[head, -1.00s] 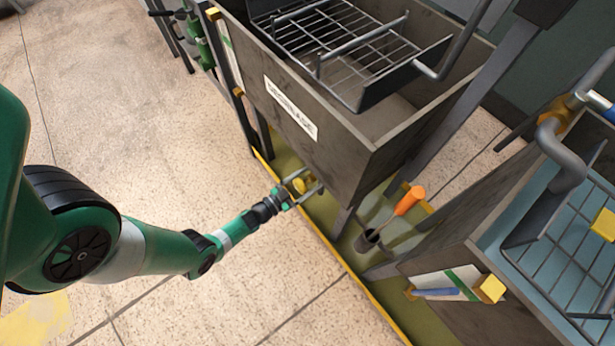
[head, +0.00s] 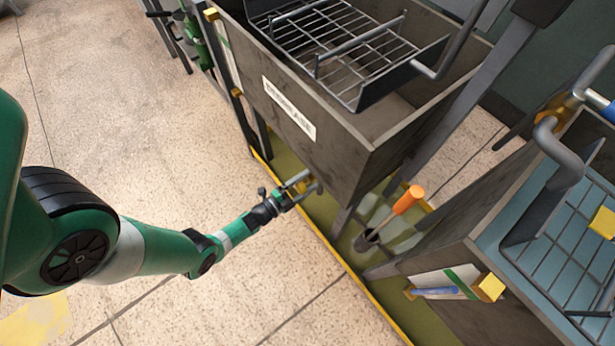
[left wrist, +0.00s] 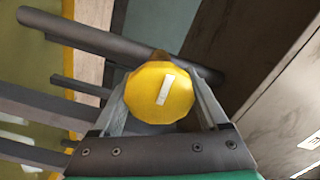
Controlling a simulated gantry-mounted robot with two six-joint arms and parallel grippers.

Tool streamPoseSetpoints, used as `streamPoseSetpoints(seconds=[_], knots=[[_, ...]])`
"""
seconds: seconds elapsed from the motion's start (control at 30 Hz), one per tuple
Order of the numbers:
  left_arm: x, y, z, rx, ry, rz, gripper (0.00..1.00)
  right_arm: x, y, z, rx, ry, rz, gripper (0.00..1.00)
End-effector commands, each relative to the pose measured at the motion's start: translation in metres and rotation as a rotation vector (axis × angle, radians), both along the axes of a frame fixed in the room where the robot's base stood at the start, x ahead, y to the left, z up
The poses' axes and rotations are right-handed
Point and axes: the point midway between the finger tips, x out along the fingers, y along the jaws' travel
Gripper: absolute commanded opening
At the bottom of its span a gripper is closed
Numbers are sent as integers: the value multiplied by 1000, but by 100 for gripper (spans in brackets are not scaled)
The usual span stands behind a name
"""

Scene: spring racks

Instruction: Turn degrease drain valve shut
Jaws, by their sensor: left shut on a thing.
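The grey tank labelled DEGREASE (head: 290,109) stands in the middle of the head view. The yellow drain valve knob sits low at the tank's front; in the left wrist view the round knob (left wrist: 150,98) shows a white bar mark on its face. The bar stands nearly upright there, leaning a little. My left gripper (head: 300,184) is shut on the knob, with a finger on each side of it (left wrist: 160,100). In the head view the gripper partly hides the knob. My right gripper is not in view.
A wire rack (head: 345,50) sits in the tank. An orange-handled tool (head: 408,199) stands in a dark cup right of the gripper. A second tank with blue liquid (head: 545,215) is at the right. A yellow-edged tray (head: 370,290) lies below; the left floor is clear.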

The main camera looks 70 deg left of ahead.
Motion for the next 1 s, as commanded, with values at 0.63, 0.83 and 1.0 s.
streamPoseSetpoints(seconds=[0.63,0.83,1.0], knots=[[0,0,-6,584,184,1,21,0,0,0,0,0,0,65],[-1,0,-7,767,239,0,21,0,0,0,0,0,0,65],[-1,1,-8,921,285,1,21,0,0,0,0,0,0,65]])
